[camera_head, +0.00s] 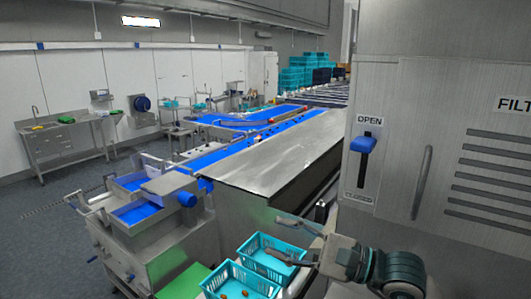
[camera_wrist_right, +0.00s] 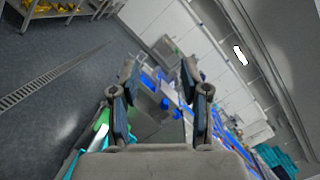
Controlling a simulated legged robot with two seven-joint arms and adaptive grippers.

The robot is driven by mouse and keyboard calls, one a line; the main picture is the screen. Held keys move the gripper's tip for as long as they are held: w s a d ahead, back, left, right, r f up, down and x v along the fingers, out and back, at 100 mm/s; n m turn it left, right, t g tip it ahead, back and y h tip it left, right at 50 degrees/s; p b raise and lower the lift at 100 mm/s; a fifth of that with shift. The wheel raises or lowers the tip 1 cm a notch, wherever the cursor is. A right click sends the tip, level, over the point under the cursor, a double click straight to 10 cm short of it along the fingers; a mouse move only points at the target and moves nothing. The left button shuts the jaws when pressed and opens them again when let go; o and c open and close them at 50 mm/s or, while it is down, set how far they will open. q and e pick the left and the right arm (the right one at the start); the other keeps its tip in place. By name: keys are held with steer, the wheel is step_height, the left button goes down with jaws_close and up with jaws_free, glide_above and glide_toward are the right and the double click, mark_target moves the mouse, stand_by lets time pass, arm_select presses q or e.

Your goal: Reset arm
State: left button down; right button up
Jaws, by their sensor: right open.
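My right gripper (camera_head: 286,240) is at the lower middle of the head view, its arm coming in from the lower right. It is open, its two fingers spread above the turquoise baskets. In the right wrist view both fingers (camera_wrist_right: 160,85) stand apart with nothing between them. One turquoise basket (camera_head: 244,246) is behind and below the fingers, partly covered by them. A second turquoise basket (camera_head: 207,284) is in front of it at the bottom edge, with a few small brown dates (camera_head: 245,293) in it. My left gripper is not in view.
A steel table (camera_head: 290,155) and blue conveyor belts (camera_head: 220,152) run to the back. A grey cabinet (camera_head: 463,120) with a blue-handled OPEN lever (camera_head: 363,145) stands close on the right. A green surface (camera_head: 185,283) is at the bottom left. Turquoise crates (camera_head: 297,78) are stacked far back.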

steer(key=w+d+f+n+t+h, duration=0.3)
steer(key=d+f+n+t+h, duration=0.55)
steer(key=f+n, duration=0.4)
steer(key=w+d+f+n+t+h, duration=0.3)
steer(key=d+f+n+t+h, duration=0.5)
steer(key=f+n, duration=0.45)
step_height(320, 180, down, 13)
steer(key=s+d+m+g+h, duration=0.25)
steer(key=m+g+h, duration=0.2)
steer(key=g, duration=0.25)
steer(key=s+f+m+g+y, duration=0.1)
steer(key=s+f+m+g, duration=0.1)
steer(key=s+f+g, duration=0.45)
steer(key=s+f+m+g+y, duration=0.15)
steer(key=s+f, duration=0.25)
steer(key=f, duration=0.6)
steer(key=s+a+f+m+g+y, duration=0.15)
steer(key=s+f+g, duration=0.6)
steer(key=s, duration=0.85)
step_height(320, 180, down, 32)
steer(key=s+b, duration=0.2)
steer(key=s+d+f, duration=0.2)
steer(key=s+f, duration=1.3)
steer(key=s, duration=0.1)
steer(key=shift+s+d+g+h+b, duration=0.3)
steer(key=shift+s+d+b, duration=0.05)
steer(key=shift+s+b, duration=0.1)
